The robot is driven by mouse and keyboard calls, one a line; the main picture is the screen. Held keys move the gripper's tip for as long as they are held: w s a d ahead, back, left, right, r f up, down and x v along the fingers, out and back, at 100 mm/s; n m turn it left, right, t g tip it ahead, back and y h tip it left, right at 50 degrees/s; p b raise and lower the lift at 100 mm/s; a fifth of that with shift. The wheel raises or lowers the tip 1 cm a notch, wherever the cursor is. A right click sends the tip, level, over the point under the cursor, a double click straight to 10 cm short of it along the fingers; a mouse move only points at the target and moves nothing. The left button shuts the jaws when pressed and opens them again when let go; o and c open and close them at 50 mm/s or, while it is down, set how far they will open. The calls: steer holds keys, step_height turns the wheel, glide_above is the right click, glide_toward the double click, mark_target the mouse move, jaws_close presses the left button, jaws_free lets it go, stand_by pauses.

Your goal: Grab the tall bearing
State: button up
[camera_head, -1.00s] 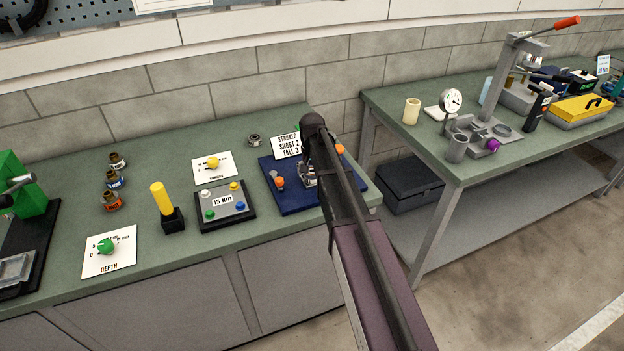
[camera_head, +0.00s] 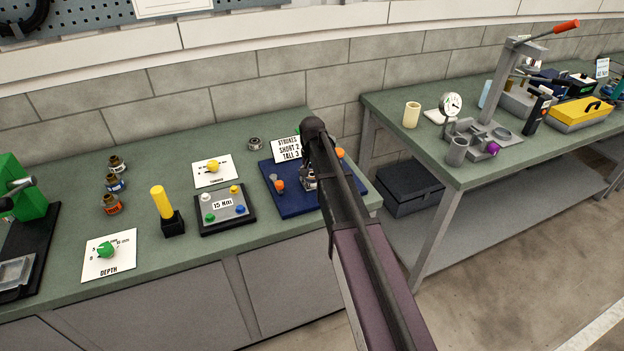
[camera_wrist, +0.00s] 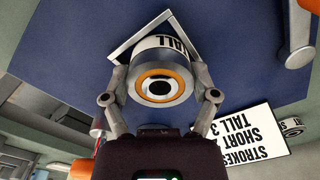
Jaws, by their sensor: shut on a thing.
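In the wrist view, the tall bearing (camera_wrist: 160,84) is a round silver piece with an orange ring, a dark bore and a white band lettered "TALL". My gripper (camera_wrist: 160,98) is shut on it, with one finger at each side. The bearing is over the blue board, beside a pale angled bracket (camera_wrist: 124,47). I cannot tell whether it still touches the board. In the head view, my gripper (camera_head: 309,182) is over the blue board (camera_head: 288,203), and my arm hides most of the bearing.
A "STROKES SHORT 2 TALL 3" card (camera_head: 287,149) stands behind the board. An orange-topped part (camera_head: 279,185) is left of my gripper. A gap separates this bench from the right bench (camera_head: 445,160).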

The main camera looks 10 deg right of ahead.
mark_target(312, 174)
steer(key=shift+r, duration=0.1)
step_height(312, 174, up, 3)
steer(key=p, duration=0.3)
steer(key=shift+r, duration=0.1)
steer(key=shift+s+r+p, duration=0.2)
steer(key=shift+r+p, duration=0.1)
steer(key=shift+p, duration=0.2)
steer(key=s, duration=1)
steer(key=s+r+p, duration=0.1)
steer(key=s, duration=0.4)
steer(key=shift+s, duration=0.3)
